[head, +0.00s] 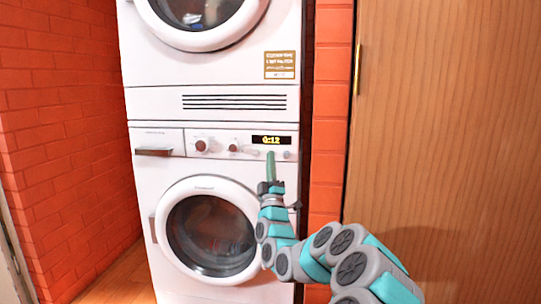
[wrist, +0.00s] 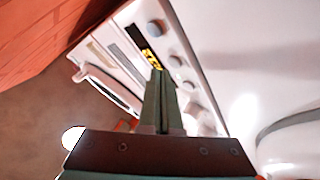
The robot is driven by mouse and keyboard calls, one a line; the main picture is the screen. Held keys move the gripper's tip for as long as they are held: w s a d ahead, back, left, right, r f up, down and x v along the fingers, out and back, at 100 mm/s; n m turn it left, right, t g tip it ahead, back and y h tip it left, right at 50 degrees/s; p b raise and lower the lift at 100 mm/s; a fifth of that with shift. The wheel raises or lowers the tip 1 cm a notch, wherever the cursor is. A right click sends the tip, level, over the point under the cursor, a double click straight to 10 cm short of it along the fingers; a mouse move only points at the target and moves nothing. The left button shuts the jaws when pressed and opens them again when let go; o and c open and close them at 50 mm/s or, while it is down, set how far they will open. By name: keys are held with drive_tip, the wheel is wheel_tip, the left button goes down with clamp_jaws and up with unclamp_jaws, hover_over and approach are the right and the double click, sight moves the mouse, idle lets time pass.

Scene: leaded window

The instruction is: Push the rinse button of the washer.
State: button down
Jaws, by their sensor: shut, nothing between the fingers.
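The washer (head: 150,190) is the lower white front-loading machine, with a round glass door (head: 211,235). Its control panel has a drawer handle, knobs, small buttons and a dark display with yellow digits (head: 271,140). The display also shows in the wrist view (wrist: 145,45). I cannot read labels to tell which button is rinse. My gripper (head: 271,155) is shut and empty, its narrow green fingers pointing up at the panel just below the display. In the wrist view my fingertips (wrist: 160,74) overlap the panel by the display's lower end. Contact cannot be told. The fingers hide part of the panel.
A second white machine (head: 210,75) is stacked above, with a dark vent grille and a gold label. An orange brick wall (head: 65,130) stands at left, and a wooden door (head: 450,120) at right. The floor in front is mostly out of view.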

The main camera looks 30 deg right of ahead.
drive_tip(key=shift+w, duration=0.1)
idle(0.4)
drive_tip(key=shift+w+d, duration=0.25)
drive_tip(key=shift+w, duration=0.05)
drive_tip(key=shift+w, duration=0.1)
idle(0.4)
drive_tip(key=shift+s+a+b, duration=0.25)
drive_tip(key=shift+s+b, duration=0.15)
drive_tip(key=shift+s, duration=0.1)
drive_tip(key=shift+s, duration=0.1)
drive_tip(key=shift+s+a+b, duration=0.35)
drive_tip(key=shift+s+a, duration=0.2)
drive_tip(key=shift+s, duration=0.25)
drive_tip(key=shift+s+a+b, duration=0.4)
drive_tip(key=shift+s+a, duration=0.2)
drive_tip(key=shift+s, duration=0.2)
drive_tip(key=shift+s+a+b, duration=0.35)
drive_tip(key=shift+s+a, duration=0.2)
drive_tip(key=shift+s, duration=0.25)
